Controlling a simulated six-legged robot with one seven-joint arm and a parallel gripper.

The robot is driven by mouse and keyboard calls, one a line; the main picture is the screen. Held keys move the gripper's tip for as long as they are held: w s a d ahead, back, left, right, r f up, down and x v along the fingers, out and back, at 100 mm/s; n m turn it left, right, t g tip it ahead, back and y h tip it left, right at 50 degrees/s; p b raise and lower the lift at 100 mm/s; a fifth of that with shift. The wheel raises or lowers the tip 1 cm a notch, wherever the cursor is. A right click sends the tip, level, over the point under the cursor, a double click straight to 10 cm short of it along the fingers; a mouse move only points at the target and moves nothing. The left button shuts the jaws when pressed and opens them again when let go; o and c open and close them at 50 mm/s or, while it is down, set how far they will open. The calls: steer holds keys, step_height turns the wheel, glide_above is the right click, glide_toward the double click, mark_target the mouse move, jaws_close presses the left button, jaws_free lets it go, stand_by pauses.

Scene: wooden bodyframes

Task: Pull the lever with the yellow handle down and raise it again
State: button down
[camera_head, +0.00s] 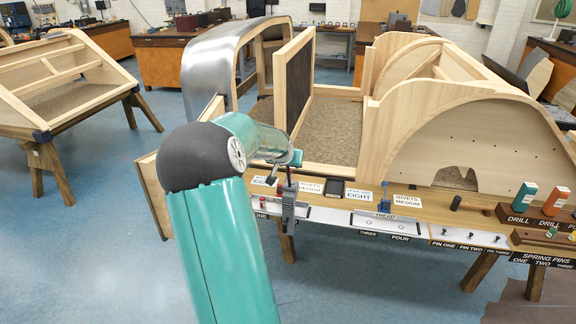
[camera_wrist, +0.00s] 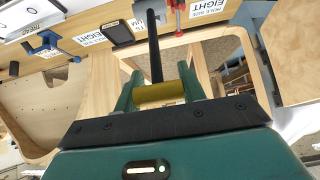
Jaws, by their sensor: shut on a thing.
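In the wrist view, the yellow handle (camera_wrist: 160,94) lies crosswise between the two teal fingers of my gripper (camera_wrist: 160,88). My gripper is shut on it. The lever's black rod (camera_wrist: 153,45) runs from the handle toward the bench edge at the top of the view. In the head view, my teal arm reaches to the front edge of the bench, beside a grey upright piece (camera_head: 289,212). The yellow handle cannot be made out there, and my arm hides part of the area.
A blue clamp (camera_head: 384,201), a dark tablet-like item (camera_head: 335,187) and label cards stand along the bench ledge. A red tool (camera_wrist: 178,16) is close to the rod. Wooden bodyframes (camera_head: 475,140) rise behind. Open blue floor (camera_head: 90,240) lies to the left.

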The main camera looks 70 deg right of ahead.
steer(key=shift+f, duration=0.15)
steer(key=c, duration=0.8)
jaws_free()
steer(key=shift+d, duration=0.1)
steer(key=shift+c, duration=0.2)
steer(key=v, duration=1.4)
